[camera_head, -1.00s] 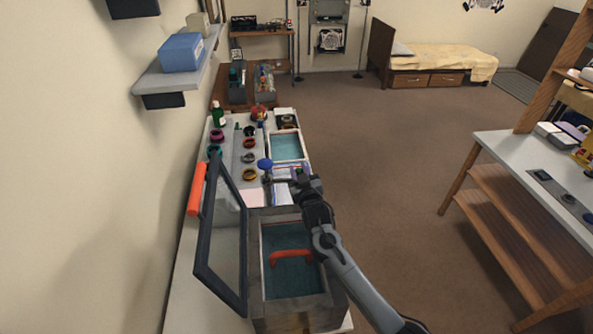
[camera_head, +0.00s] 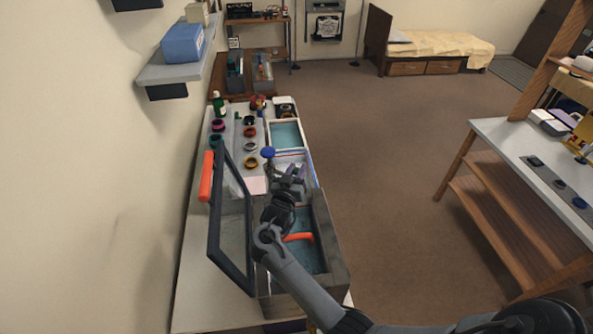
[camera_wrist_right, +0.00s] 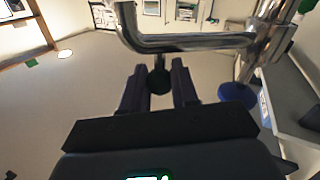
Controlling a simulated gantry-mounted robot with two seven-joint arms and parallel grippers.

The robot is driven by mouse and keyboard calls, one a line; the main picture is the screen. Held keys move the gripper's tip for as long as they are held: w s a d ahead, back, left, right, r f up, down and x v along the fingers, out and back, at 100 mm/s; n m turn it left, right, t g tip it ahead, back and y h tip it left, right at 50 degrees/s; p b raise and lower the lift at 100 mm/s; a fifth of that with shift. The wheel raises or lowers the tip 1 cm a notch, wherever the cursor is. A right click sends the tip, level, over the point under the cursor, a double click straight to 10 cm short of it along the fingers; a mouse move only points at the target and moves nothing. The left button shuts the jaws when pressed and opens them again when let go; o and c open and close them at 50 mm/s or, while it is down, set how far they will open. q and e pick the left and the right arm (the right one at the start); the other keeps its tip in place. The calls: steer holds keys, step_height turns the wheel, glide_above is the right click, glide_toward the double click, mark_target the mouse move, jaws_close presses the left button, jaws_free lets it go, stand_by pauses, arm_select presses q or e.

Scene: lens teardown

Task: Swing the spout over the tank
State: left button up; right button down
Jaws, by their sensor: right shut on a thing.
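The chrome spout (camera_wrist_right: 190,42) runs across the right wrist view, with a dark knob (camera_wrist_right: 159,81) hanging below it. My right gripper (camera_wrist_right: 158,76) is shut on that knob, a finger on each side. A blue tap knob (camera_wrist_right: 237,93) sits on the spout's post; it also shows in the head view (camera_head: 267,152). In the head view my right gripper (camera_head: 290,176) is near the post, by the tank's far edge. The metal tank (camera_head: 330,245) stands open, with bluish contents and an orange handle (camera_head: 299,238) inside. The spout's end is hard to make out there. My left gripper is out of view.
The tank's glass lid (camera_head: 232,225) stands raised on its left side, with an orange grip (camera_head: 206,176). Behind are a white-rimmed tray (camera_head: 286,134), several lens rings (camera_head: 250,162) and a green bottle (camera_head: 218,104). Open floor lies right of the bench.

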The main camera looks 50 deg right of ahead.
stand_by(0.3)
steer(key=c, duration=0.9)
jaws_free()
steer(key=shift+r, duration=0.1)
steer(key=shift+r, duration=0.3)
steer(key=r, duration=0.3)
steer(key=shift+s+r, duration=0.2)
steer(key=shift+r, duration=0.1)
steer(key=s+d+r, duration=0.1)
steer(key=s+r, duration=0.1)
steer(key=s, duration=0.1)
steer(key=s+d+r, duration=0.1)
steer(key=s+r, duration=0.1)
steer(key=s, duration=0.2)
steer(key=s+d+r, duration=0.2)
steer(key=s, duration=0.1)
steer(key=shift+s+r, duration=0.3)
steer(key=shift+s, duration=0.05)
